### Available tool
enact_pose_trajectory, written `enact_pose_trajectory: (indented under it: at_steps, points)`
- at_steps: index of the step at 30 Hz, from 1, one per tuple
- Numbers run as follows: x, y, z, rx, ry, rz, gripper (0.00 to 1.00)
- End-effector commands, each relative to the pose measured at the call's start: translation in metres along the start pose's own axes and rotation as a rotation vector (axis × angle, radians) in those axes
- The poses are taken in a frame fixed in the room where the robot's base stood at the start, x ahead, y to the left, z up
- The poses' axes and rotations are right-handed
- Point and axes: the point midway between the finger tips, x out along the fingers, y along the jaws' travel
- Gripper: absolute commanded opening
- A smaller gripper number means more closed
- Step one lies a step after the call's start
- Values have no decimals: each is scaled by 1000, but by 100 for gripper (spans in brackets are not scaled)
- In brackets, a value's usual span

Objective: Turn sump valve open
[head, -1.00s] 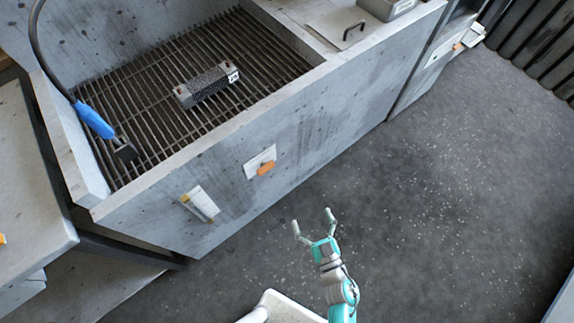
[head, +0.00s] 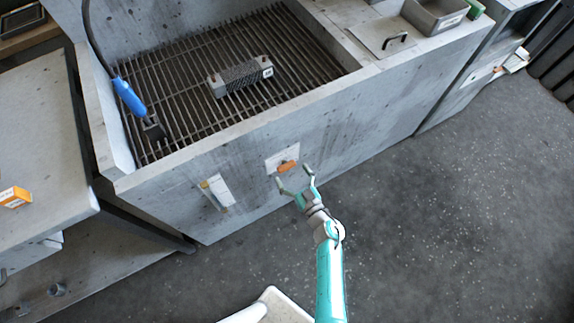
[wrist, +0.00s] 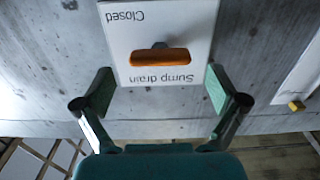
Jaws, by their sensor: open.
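The sump valve is an orange handle (head: 287,166) on a white plate (head: 272,161) on the front wall of the grated basin. In the wrist view the orange handle (wrist: 159,57) lies horizontal in that picture, on a dark stem. The white plate (wrist: 190,18) there reads "Sump drain" and "Closed", upside down. My gripper (head: 293,185) is open and empty, close in front of the handle in the head view. In the wrist view my gripper (wrist: 160,90) has its fingers spread wider than the handle, one on either side and below it, apparently not touching.
A white plate with a yellow piece (head: 217,192) is on the same wall to the left. Above are the basin's grate (head: 190,110), a finned block (head: 240,77) and a blue-handled brush (head: 130,97). Open floor (head: 430,210) lies to the right.

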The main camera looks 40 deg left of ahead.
Motion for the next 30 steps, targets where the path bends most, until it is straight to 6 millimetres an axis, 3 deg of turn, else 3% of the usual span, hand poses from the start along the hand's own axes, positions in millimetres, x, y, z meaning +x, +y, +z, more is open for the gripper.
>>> enact_pose_trajectory:
  at_steps: [7, 19, 26, 30]
  points:
    - [30, 0, 0, -1, 0, -1, 96]
    - [35, 0, 0, 0, 0, 1, 96]
    - [35, 0, 0, 0, 0, 0, 38]
    - [35, 0, 0, -1, 0, 0, 36]
